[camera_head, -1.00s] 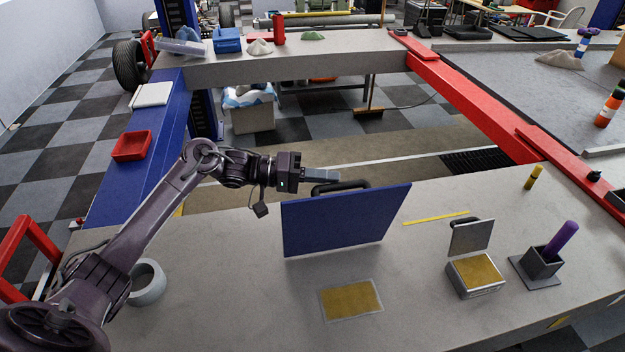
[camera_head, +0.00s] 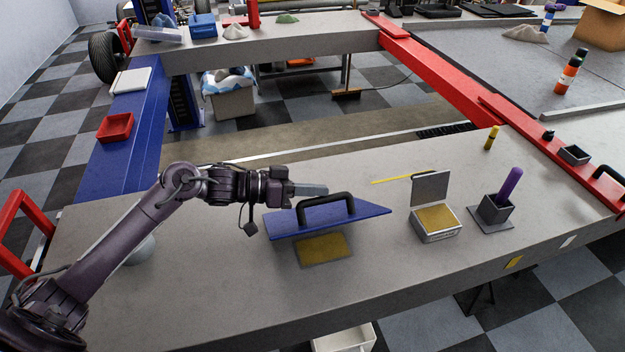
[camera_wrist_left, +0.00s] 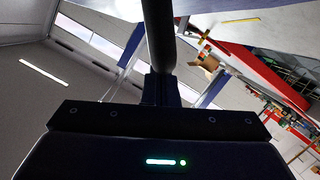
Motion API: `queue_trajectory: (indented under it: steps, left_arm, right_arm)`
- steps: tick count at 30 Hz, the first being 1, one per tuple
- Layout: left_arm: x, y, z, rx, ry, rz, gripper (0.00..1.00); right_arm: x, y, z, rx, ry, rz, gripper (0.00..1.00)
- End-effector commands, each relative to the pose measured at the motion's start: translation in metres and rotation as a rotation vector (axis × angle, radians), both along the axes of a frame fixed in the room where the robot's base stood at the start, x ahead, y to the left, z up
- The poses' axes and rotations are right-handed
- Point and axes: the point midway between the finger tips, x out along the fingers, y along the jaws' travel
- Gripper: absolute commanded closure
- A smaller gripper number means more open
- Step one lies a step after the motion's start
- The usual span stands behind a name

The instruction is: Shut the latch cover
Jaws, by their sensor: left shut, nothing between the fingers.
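The latch cover, a blue panel (camera_head: 290,225) with a black handle (camera_head: 326,207), is tilted partway down over a yellow pad (camera_head: 325,247) in the grey bench top. Its near edge is raised above the pad, which still shows in front of and below it. My left gripper (camera_head: 318,190) is shut and empty, at the far side of the panel close to the handle; I cannot tell if it touches. My right gripper is not in view.
A small metal box (camera_head: 436,222) with a yellow inside and raised lid stands right of the cover. Beside it are a holder (camera_head: 494,212) with a purple stick, a yellow strip (camera_head: 400,178) and a yellow cylinder (camera_head: 491,138). The front bench top is clear.

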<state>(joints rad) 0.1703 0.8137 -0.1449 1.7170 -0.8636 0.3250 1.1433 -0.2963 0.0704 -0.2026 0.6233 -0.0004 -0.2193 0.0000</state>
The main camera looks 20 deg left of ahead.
Motion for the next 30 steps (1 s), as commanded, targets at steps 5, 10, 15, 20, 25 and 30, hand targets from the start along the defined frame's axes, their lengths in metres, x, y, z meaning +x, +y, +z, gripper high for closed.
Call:
queue_trajectory:
  steps: [5, 10, 15, 20, 25, 30]
  left_arm:
    - [-0.002, -0.001, -0.002, 0.009, -0.01, -0.001, 1.0]
    - [-0.002, -0.001, -0.002, 0.008, -0.011, 0.0, 1.0]
    - [-0.002, -0.001, -0.001, 0.007, -0.011, -0.001, 1.0]
    - [-0.001, -0.001, 0.005, 0.007, -0.013, 0.0, 1.0]
    - [-0.001, -0.001, 0.032, 0.008, -0.018, -0.002, 1.0]
    - [-0.001, -0.001, 0.074, 0.009, -0.019, -0.001, 1.0]
  right_arm:
    - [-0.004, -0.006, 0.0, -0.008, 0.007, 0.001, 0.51]
    - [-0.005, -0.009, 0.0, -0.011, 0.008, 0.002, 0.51]
    - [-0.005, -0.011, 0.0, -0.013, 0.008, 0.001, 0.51]
    - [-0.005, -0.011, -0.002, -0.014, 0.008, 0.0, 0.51]
    - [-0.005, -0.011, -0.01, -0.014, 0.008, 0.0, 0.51]
    - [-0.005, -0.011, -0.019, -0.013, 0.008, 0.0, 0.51]
